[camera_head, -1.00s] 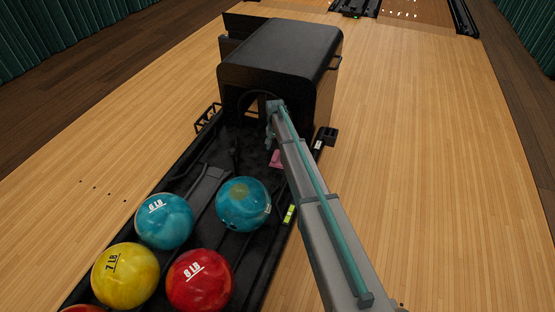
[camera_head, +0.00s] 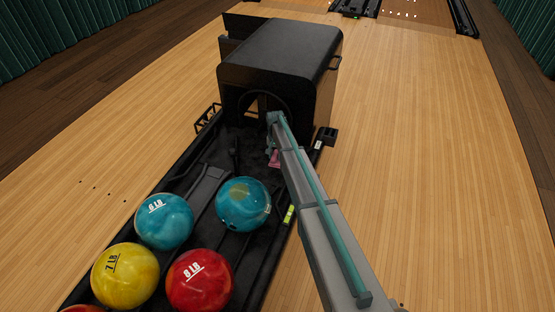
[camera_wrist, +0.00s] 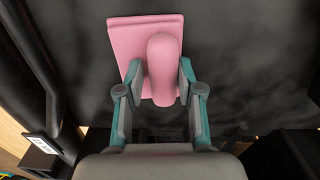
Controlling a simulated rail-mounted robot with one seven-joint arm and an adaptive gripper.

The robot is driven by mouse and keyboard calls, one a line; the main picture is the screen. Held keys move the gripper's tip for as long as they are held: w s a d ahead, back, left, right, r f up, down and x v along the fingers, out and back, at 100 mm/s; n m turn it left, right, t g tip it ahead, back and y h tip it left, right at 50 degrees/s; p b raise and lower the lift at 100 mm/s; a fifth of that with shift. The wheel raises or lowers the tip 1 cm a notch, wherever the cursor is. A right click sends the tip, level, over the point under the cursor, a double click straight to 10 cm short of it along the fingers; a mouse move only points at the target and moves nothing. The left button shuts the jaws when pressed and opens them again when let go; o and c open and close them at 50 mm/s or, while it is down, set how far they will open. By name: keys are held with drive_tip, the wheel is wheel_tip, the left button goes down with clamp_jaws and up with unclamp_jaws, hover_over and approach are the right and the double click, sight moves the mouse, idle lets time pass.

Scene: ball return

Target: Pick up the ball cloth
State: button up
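The ball cloth (camera_wrist: 128,42) is pink, with a flat folded part and a raised rounded bulge. In the wrist view it lies on the dark surface of the ball return, at the top centre. My gripper (camera_wrist: 160,78) is open, its fingers on either side of the bulge. The right finger is very close to the bulge, and a small gap shows on the left; I cannot tell whether either touches. In the head view only a small pink bit of the cloth (camera_head: 274,159) shows, mostly hidden by my arm.
The black ball return (camera_head: 278,60) has a hood behind the cloth. A teal ball (camera_head: 243,204) sits close in front of the cloth. Another teal ball (camera_head: 164,221), a yellow ball (camera_head: 125,276) and a red ball (camera_head: 199,280) lie nearer. Raised rails border the tray.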

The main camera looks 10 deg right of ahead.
sight(276, 154)
drive_tip(key=c, duration=0.5)
drive_tip(key=shift+r, duration=0.45)
wheel_tip(276, 154, up, 2)
drive_tip(key=shift+r, duration=0.1)
drive_tip(key=s+r, duration=0.3)
drive_tip(key=s, duration=0.1)
drive_tip(key=s+a+r, duration=0.1)
drive_tip(key=s+r, duration=0.2)
drive_tip(key=s, duration=0.2)
drive_tip(key=s+a+r, duration=0.1)
drive_tip(key=s+r, duration=0.3)
drive_tip(key=s, duration=0.1)
drive_tip(key=shift+a, duration=0.1)
